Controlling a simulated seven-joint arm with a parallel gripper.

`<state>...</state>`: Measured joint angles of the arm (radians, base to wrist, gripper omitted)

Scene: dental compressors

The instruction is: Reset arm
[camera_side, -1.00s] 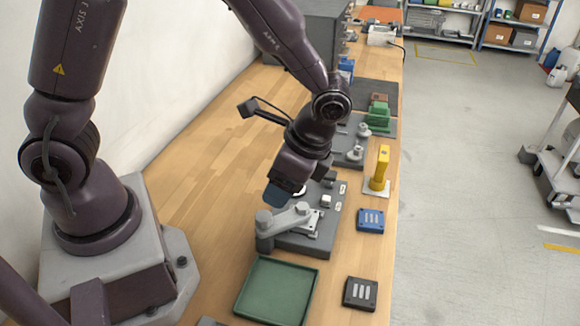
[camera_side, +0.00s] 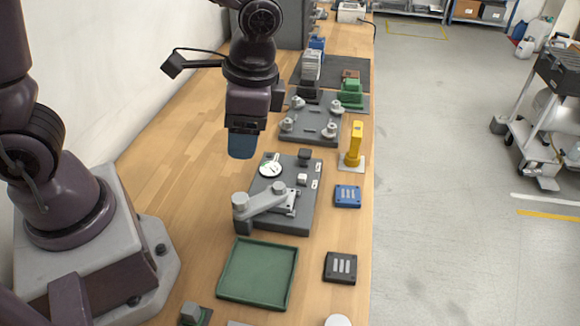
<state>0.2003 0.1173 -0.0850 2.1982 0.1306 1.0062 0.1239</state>
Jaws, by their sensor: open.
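My gripper (camera_side: 241,145) hangs pointing down over the wooden bench, just behind and left of a dark grey fixture plate (camera_side: 305,215). Its blue-grey finger part shows below the dark wrist, and the gap between the fingers cannot be made out from this side. I see nothing held in it. The fixture plate carries a round white dial gauge (camera_side: 271,166), a grey clamp arm (camera_side: 262,203) and small blocks. My gripper appears apart from the plate and from everything on it.
A green tray (camera_side: 228,294) lies empty in front of the plate. A blue block (camera_side: 347,196), a black block (camera_side: 340,267) and a yellow upright handle (camera_side: 355,140) stand along the right bench edge. Another grey fixture (camera_side: 310,135) is behind. Bare wood (camera_side: 185,150) lies to the left.

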